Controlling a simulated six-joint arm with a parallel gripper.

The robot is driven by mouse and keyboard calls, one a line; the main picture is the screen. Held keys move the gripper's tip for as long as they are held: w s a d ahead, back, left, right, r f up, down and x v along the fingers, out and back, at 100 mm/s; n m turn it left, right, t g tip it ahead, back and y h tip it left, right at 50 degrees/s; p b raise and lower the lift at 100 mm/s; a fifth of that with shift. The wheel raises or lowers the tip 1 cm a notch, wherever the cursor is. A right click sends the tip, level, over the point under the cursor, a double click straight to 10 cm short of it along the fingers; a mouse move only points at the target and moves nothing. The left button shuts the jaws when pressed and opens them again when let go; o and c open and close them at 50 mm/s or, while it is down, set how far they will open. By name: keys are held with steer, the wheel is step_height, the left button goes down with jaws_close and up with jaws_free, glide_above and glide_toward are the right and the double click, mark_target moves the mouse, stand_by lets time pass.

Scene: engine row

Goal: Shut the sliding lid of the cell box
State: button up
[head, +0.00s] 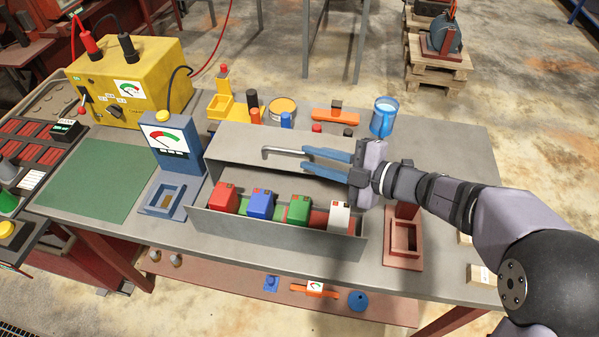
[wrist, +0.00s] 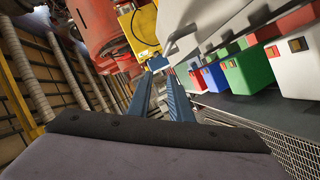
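The cell box (head: 275,232) is a grey metal box on the bench. Its grey sliding lid (head: 237,146) lies over the back part, leaving the front open. Red, blue, green and white cells show in the opening. A bent metal handle (head: 280,150) stands on the lid; it also shows in the wrist view (wrist: 183,38). My gripper (head: 304,158) is above the lid at the handle's right end, its blue fingers pointing left. In the wrist view the fingers (wrist: 159,82) are apart with nothing between them, and the handle is just beyond the tips. Contact cannot be told.
A blue meter stand (head: 172,145) is close left of the box. A blue mug (head: 384,117) and an orange-topped tin (head: 282,106) stand behind it. A red holder (head: 403,240) is at right, below my arm. A green mat (head: 95,182) lies clear at left.

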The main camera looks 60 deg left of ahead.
mark_target(285, 163)
steer(key=shift+n+g, duration=0.5)
steer(key=shift+g, duration=0.3)
steer(key=f, duration=0.1)
steer(key=s+f, duration=0.1)
steer(key=f+b, duration=0.1)
steer(key=shift+s+a+f, duration=0.2)
steer(key=shift+s+f, duration=0.15)
steer(key=shift+m, duration=0.3)
steer(key=shift+w+a+f+p+x, duration=0.15)
steer(key=shift+p+x, duration=0.25)
steer(key=shift+x, duration=0.75)
steer(key=shift+w+a+p+x, duration=0.1)
steer(key=shift+w+p+x, duration=0.25)
steer(key=shift+x, duration=0.75)
steer(key=shift+w+a+f+p+x, duration=0.1)
steer(key=shift+p+x, duration=0.35)
steer(key=shift+x, duration=0.7)
steer(key=shift+d, duration=0.1)
jaws_close()
